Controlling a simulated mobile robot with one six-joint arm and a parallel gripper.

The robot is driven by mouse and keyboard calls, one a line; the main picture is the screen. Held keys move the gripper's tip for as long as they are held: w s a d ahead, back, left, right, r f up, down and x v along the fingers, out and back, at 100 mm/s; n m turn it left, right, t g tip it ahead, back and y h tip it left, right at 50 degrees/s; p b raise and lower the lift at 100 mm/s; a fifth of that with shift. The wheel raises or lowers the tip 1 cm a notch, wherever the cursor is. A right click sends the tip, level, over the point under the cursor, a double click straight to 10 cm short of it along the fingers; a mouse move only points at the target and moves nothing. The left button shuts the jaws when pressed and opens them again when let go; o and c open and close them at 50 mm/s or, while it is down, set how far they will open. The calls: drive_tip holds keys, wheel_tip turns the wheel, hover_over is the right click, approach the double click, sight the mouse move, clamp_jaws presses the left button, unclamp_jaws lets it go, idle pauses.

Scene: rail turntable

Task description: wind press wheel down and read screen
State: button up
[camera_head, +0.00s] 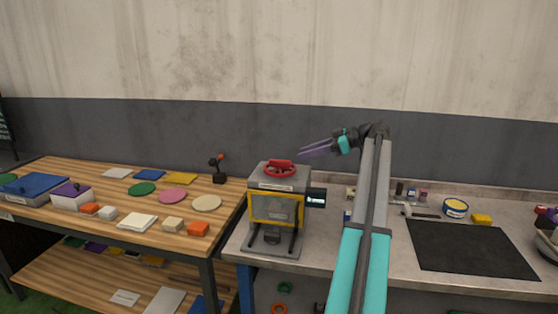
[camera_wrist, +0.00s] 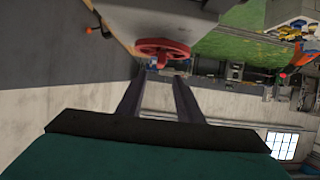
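The press (camera_head: 275,207) is a grey box with a yellow-framed front and stands at the left end of the grey counter. Its red wheel (camera_head: 279,168) lies flat on top; it also shows in the wrist view (camera_wrist: 163,50), beyond my fingertips. A small dark screen (camera_head: 316,198) sticks out from the press's right side; I cannot read any text on it. My gripper (camera_head: 315,147) is above and to the right of the wheel, with its purple fingers pointing left. In the wrist view my fingers (camera_wrist: 157,88) are apart with nothing between them.
A wooden table (camera_head: 60,172) to the left holds coloured discs, blocks and boxes. A black mat (camera_head: 472,248) lies on the counter to the right, with a round tin (camera_head: 455,208) and a yellow block (camera_head: 481,218) behind it. Air above the counter is free around my arm.

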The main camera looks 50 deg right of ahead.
sight(282, 160)
drive_tip(key=p+x, duration=0.2)
drive_tip(key=x, duration=0.9)
drive_tip(key=shift+p, duration=0.4)
clamp_jaws()
drive_tip(key=shift+d, duration=0.25)
drive_tip(key=shift+a, duration=0.2)
